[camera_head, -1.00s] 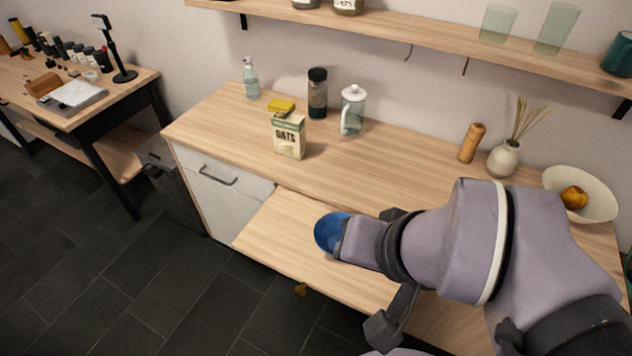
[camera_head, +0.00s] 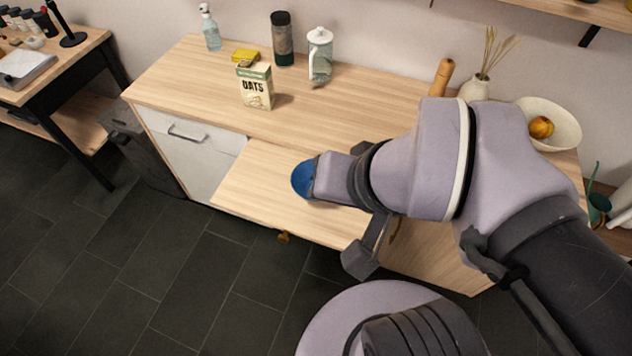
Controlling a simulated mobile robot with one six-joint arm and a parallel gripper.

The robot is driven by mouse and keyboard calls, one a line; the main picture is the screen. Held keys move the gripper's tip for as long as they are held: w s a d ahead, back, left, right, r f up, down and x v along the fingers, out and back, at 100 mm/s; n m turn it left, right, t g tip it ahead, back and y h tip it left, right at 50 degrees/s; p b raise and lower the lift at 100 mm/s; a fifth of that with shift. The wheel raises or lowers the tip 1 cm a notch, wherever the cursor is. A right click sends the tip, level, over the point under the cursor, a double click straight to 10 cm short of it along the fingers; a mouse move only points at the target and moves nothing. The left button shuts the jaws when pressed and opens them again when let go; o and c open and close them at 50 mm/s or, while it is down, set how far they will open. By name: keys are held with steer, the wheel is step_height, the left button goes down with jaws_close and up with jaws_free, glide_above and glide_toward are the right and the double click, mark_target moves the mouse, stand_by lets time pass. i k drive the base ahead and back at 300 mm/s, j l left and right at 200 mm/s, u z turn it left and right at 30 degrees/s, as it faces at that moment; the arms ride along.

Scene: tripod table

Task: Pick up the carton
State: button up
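The carton (camera_head: 256,88) is a cream box with a green top, marked OATS. It stands upright on the wooden counter, left of the middle. My arm reaches in from the right, and its wrist end with a blue disc is over the lower wooden surface (camera_head: 258,189), apart from the carton and nearer the camera. A dark finger-like part of my gripper (camera_head: 361,258) shows below the wrist. The rest of the gripper is hidden behind the arm, so its opening cannot be made out.
A yellow block (camera_head: 245,55) lies just behind the carton. A dark-lidded jar (camera_head: 283,42) and a glass jug (camera_head: 320,58) stand behind it to the right, a spray bottle (camera_head: 210,30) behind to the left. The counter right of the carton is clear. A bowl (camera_head: 552,118) stands far right.

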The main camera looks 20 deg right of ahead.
mark_target(255, 80)
steer(key=i+j+z, duration=0.3)
steer(key=j+z, duration=0.15)
steer(key=j, duration=0.35)
steer(key=i+j+z, duration=0.2)
steer(key=j+z, duration=0.25)
steer(key=j, duration=0.45)
steer(key=j+z, duration=0.45)
steer(key=j, duration=0.45)
steer(key=j+z, duration=0.45)
steer(key=j, duration=0.5)
steer(key=k, duration=0.05)
